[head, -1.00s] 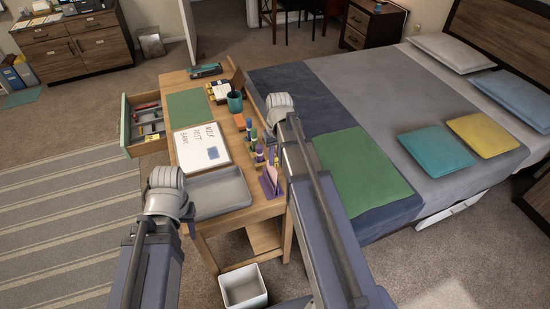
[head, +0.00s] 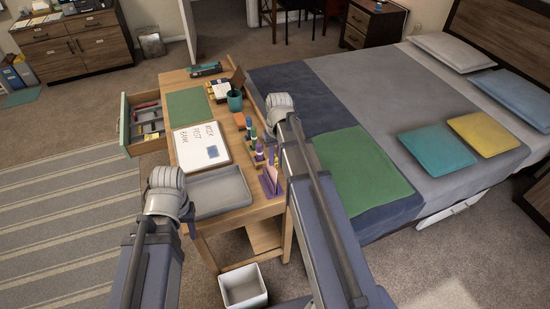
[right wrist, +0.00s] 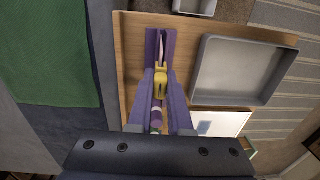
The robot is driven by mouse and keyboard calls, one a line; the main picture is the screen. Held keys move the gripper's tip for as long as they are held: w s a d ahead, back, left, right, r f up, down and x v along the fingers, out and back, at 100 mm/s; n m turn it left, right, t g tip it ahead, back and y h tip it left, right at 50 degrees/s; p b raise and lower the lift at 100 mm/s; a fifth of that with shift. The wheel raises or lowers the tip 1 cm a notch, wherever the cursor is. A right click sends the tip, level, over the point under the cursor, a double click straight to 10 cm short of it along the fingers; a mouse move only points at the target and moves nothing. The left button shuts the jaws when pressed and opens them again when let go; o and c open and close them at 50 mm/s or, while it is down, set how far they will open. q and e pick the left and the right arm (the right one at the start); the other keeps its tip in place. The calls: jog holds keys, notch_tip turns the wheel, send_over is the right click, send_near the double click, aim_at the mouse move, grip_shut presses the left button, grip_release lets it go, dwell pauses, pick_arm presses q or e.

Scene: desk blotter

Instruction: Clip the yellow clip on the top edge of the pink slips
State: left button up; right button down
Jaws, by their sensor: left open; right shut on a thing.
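The yellow clip (right wrist: 160,88) is between the fingers of my right gripper (right wrist: 160,78) in the right wrist view, and the gripper is shut on it. Just beyond the clip, the pink slips (right wrist: 162,49) show edge-on as a thin strip in a purple holder (right wrist: 171,38). The clip's far end lines up with the slips' near end; I cannot tell whether it touches or straddles them. In the head view the purple holder (head: 268,186) stands at the desk's right edge; my right gripper is hidden there behind my arm. My left gripper's fingers are not visible.
A grey tray (head: 246,200) and a whiteboard-like pad (head: 183,148) lie left of the holder. Several coloured markers (head: 256,150) stand just behind it. A teal mug (head: 235,101) is farther back. A drawer (head: 125,127) is open on the left. A white bin (head: 262,299) stands on the floor.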

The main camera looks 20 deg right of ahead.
aim_at(276, 156)
jog(key=shift+f+b, duration=1.1)
jog(key=shift+f, duration=0.05)
jog(key=c, duration=0.8)
grip_release()
jog(key=shift+o, duration=0.2)
jog(key=shift+r, duration=0.1)
notch_tip(276, 156, up, 8)
jog(key=p, duration=0.8)
jog(key=shift+d+f, duration=0.15)
jog(key=shift+f, duration=0.05)
